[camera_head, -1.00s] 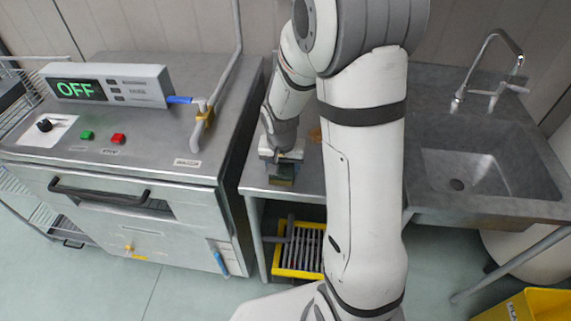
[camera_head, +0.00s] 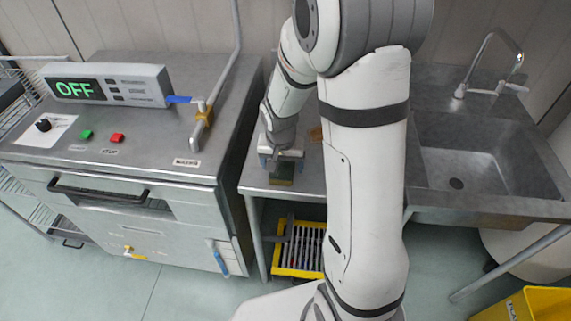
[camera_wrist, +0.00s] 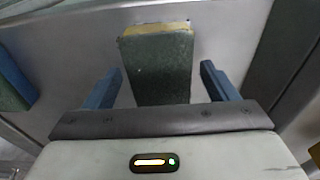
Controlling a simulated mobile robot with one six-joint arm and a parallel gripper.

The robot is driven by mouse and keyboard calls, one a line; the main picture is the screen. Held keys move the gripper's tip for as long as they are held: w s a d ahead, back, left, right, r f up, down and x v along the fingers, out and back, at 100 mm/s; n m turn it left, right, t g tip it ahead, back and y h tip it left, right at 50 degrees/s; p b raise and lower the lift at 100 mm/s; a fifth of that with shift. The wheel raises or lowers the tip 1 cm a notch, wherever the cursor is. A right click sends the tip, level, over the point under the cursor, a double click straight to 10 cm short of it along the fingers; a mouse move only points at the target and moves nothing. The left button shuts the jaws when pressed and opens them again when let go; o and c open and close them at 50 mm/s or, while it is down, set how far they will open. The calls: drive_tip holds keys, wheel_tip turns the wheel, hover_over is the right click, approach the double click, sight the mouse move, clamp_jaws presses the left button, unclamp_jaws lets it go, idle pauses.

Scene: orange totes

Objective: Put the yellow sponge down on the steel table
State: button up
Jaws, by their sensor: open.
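The yellow sponge has a dark green face. In the wrist view the sponge (camera_wrist: 157,70) shows its green face and a yellow edge, between my gripper's fingers (camera_wrist: 160,75), with a gap on each side. In the head view the sponge (camera_head: 282,174) is at the front of the steel table (camera_head: 310,178), just below my gripper (camera_head: 281,162). My gripper is open, its blue fingers apart on either side of the sponge. The sponge appears to rest on the table. Its underside is hidden.
An orange-brown item (camera_head: 315,134) lies behind my gripper, partly hidden by my arm. A steel machine (camera_head: 190,135) with an OFF display stands at left. A sink (camera_head: 480,160) is at right. A yellow-edged crate (camera_head: 298,272) is under the table.

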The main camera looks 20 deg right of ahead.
sight(282, 172)
wheel_tip(282, 172, up, 11)
drive_tip(key=s, duration=0.2)
drive_tip(key=s+r+n, duration=0.2)
drive_tip(key=s+r, duration=0.1)
drive_tip(key=s, duration=0.4)
drive_tip(key=s+d+r+n+t, duration=0.1)
drive_tip(key=s+r+n, duration=0.1)
drive_tip(key=s, duration=0.6)
drive_tip(key=shift+s+r+y, duration=0.3)
drive_tip(key=shift+r+y, duration=0.1)
drive_tip(key=shift+r, duration=0.45)
drive_tip(key=shift+w+d, duration=0.1)
